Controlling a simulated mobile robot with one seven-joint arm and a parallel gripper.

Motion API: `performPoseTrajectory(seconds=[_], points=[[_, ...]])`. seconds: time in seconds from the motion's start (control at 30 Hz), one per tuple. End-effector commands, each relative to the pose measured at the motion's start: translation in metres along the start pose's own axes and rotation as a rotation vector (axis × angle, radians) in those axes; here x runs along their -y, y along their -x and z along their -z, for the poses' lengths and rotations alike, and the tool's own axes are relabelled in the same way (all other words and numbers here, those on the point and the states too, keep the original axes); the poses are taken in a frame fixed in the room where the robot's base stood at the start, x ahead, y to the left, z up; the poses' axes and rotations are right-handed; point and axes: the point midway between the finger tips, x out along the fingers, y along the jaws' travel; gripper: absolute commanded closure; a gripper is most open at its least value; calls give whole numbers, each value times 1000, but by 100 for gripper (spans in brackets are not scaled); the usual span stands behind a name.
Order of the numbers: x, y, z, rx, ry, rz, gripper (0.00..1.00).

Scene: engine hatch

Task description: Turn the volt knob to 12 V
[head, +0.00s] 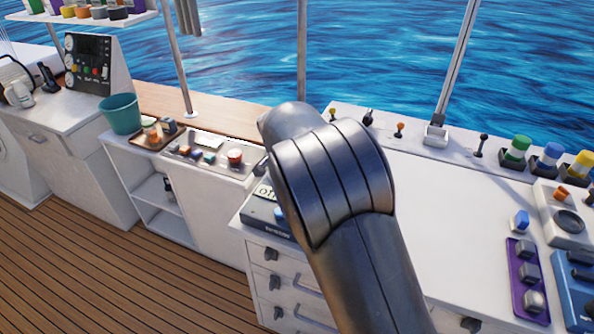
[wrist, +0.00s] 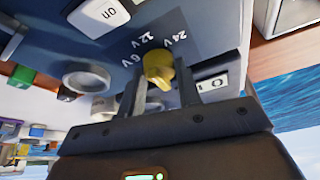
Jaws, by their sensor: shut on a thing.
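The yellow volt knob (wrist: 158,66) is on a dark blue-grey panel (wrist: 200,15) in the wrist view. The marks 6 V, 12 V and 24 V are printed beside it. My gripper (wrist: 163,84) has one finger on each side of the knob and is shut on it. I cannot tell for sure which mark the knob points to. In the head view my arm covers my gripper and the knob. Part of a blue device with a white label (head: 264,216) shows just left of my arm.
In the wrist view a white ON button (wrist: 98,16), a round grey knob (wrist: 86,77) and a white switch (wrist: 213,84) are close to my fingers. In the head view a tray of small parts (head: 213,155) and a teal bucket (head: 120,114) stand left. The white counter (head: 440,200) right of my arm is mostly clear.

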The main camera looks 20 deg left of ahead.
Motion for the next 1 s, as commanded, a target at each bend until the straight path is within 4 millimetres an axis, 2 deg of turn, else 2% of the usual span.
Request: performPoseTrajectory(seconds=[0.17,0.2,0.47,0.77,0.87,1.0], points=[[0,0,-1,1,1,0,92],[0,0,-1,1,1,0,67],[0,0,0,1,1,1,47],[0,5,0,0,1,2,47],[1,18,0,-1,0,5,47],[1,46,0,-1,1,5,47]])
